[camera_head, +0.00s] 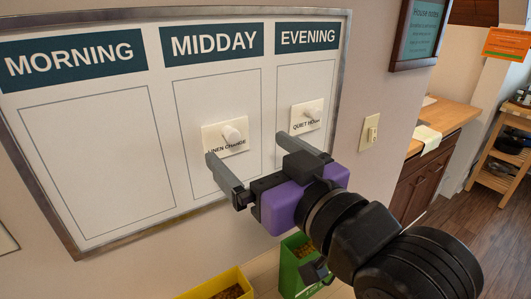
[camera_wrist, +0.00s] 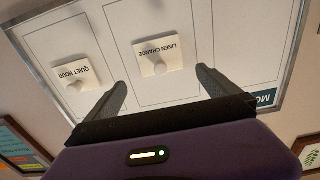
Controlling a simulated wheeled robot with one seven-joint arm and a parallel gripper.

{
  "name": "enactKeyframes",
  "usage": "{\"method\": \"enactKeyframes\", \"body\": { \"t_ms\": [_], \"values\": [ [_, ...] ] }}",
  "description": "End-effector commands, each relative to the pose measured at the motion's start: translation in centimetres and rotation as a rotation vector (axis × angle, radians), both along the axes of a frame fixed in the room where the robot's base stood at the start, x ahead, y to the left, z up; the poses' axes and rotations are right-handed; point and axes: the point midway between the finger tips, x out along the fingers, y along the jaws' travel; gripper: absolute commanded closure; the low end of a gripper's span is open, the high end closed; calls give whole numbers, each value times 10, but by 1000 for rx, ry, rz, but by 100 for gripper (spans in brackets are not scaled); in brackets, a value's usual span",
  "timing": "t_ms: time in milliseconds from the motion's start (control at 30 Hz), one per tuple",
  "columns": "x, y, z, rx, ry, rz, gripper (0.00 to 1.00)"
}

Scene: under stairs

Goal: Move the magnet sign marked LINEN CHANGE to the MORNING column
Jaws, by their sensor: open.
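The LINEN CHANGE magnet sign (camera_head: 222,140) is a white plate with a round white knob, on the board in the MIDDAY column (camera_head: 214,42). It also shows in the wrist view (camera_wrist: 158,54), upside down, ahead of and between my fingers. My gripper (camera_head: 245,157) is open and empty, its fingers pointing at the board, just below and apart from the sign. In the wrist view the fingertips (camera_wrist: 162,82) stand wide apart. The MORNING column (camera_head: 100,150) at the left of the board is an empty outlined panel.
The QUIET HOUR sign (camera_head: 306,117) sits in the EVENING column (camera_head: 308,38), close to my right finger. A light switch (camera_head: 370,132) and a framed notice (camera_head: 418,35) are on the wall to the right. Yellow (camera_head: 222,286) and green (camera_head: 297,262) bins stand below.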

Motion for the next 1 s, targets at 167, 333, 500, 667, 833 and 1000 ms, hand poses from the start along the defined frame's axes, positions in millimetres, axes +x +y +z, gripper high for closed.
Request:
{"method": "enactKeyframes", "body": {
  "t_ms": [167,333,500,667,833,1000],
  "values": [
    [21,15,2,-1,0,1,0],
    [41,28,2,1,-1,0,0],
    [54,36,1,1,-1,0,0],
    [57,39,1,1,-3,0,0],
    [57,39,1,2,-2,0,0],
    [57,39,1,2,-2,0,28]
  ]
}}
